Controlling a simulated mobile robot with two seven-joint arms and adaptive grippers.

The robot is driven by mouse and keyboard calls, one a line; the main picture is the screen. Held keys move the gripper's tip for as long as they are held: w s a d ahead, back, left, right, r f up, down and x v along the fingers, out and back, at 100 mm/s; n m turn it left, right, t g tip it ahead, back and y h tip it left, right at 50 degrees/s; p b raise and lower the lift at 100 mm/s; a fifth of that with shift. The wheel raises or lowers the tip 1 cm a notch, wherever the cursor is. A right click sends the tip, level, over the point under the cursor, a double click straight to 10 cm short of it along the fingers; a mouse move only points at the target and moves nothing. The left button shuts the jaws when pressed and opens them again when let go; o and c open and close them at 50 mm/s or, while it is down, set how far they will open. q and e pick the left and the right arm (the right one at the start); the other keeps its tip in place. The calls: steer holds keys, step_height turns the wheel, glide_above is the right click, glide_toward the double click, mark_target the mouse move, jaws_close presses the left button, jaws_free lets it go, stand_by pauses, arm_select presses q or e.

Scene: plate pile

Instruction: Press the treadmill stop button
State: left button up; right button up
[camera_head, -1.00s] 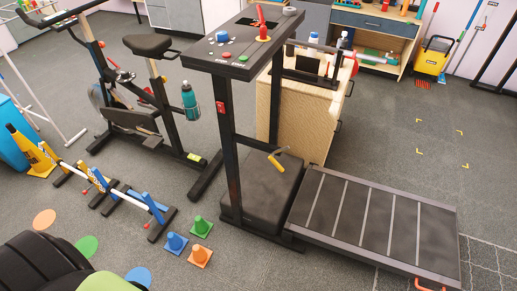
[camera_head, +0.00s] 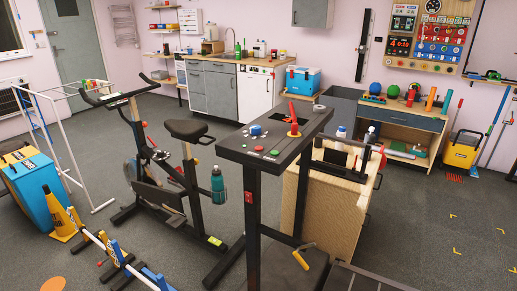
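The treadmill stands at centre right, with a dark flat console (camera_head: 318,125) on black posts and a belt deck (camera_head: 350,281) cut off by the bottom edge. A tall red handle (camera_head: 294,122) on a yellow-and-red base stands farther right. A red switch (camera_head: 249,197) is on the front post. I cannot read any label marking the stop button. Neither of my grippers is in view.
An exercise bike (camera_head: 185,180) stands left of the treadmill. A wooden cabinet (camera_head: 335,205) with bottles stands behind it. Hurdles with blue posts (camera_head: 118,254) and a yellow cone (camera_head: 60,218) are at lower left. Grey floor is clear at right.

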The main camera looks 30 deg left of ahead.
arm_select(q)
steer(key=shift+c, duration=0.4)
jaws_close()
